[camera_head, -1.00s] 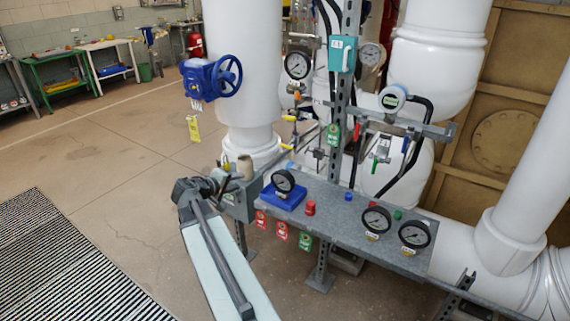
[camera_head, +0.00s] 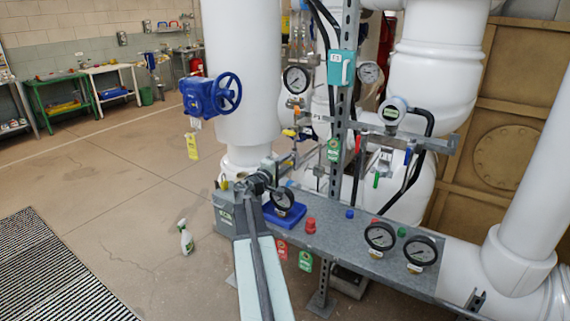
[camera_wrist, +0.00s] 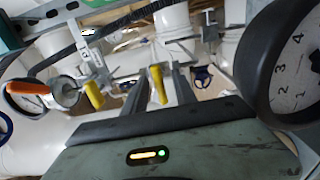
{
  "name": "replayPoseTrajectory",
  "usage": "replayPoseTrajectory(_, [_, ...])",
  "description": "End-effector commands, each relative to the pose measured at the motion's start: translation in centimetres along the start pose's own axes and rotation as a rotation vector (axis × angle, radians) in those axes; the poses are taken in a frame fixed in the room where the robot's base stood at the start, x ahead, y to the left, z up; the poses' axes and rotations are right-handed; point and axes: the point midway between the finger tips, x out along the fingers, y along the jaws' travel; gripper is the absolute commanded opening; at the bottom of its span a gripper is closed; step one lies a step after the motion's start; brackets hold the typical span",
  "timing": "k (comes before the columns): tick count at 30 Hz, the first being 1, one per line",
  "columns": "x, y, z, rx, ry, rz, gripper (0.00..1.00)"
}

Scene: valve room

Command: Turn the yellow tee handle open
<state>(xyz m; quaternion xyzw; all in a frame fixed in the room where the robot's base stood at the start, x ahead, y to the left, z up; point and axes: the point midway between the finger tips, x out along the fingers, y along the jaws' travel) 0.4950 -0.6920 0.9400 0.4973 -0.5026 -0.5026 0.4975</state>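Yellow handles show on the small pipework. One yellow handle (camera_wrist: 158,84) appears between my fingers in the wrist view, beyond the tips; I cannot tell how far. Another yellow handle (camera_wrist: 93,94) is left of it. In the head view a small yellow handle (camera_head: 289,132) sits below the upper gauge; which one is the tee is unclear. My gripper (camera_wrist: 162,80) has its two fingers apart with nothing held.
A black gauge (camera_head: 283,199) on a blue base stands close to my wrist and looms at right in the wrist view. The grey bench (camera_head: 340,230) carries more gauges and knobs. A steel post (camera_head: 340,150) stands behind. A blue valve wheel (camera_head: 228,92) is at left.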

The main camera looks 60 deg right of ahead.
Motion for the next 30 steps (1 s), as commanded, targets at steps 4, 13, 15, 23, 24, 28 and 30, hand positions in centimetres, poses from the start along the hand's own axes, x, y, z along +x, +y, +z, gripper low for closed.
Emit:
replayPoseTrajectory(4, [0.28, -0.01, -0.04, 0.0, 0.002, 0.0, 0.33])
replayPoseTrajectory(13, [0.2, -0.02, -0.07, 0.0, 0.002, 0.0, 0.0])
replayPoseTrajectory(15, [-0.25, -0.02, -0.13, 0.0, 0.003, -0.001, 0.0])
replayPoseTrajectory(23, [0.13, -0.03, -0.15, -0.036, 0.003, -0.001, 0.0])
replayPoseTrajectory(24, [0.14, -0.03, -0.15, -0.052, 0.003, -0.001, 0.0])
replayPoseTrajectory(28, [0.16, -0.02, -0.16, -0.123, 0.003, 0.0, 0.0])
replayPoseTrajectory(30, [0.17, -0.01, -0.17, -0.175, 0.003, 0.0, 0.0])
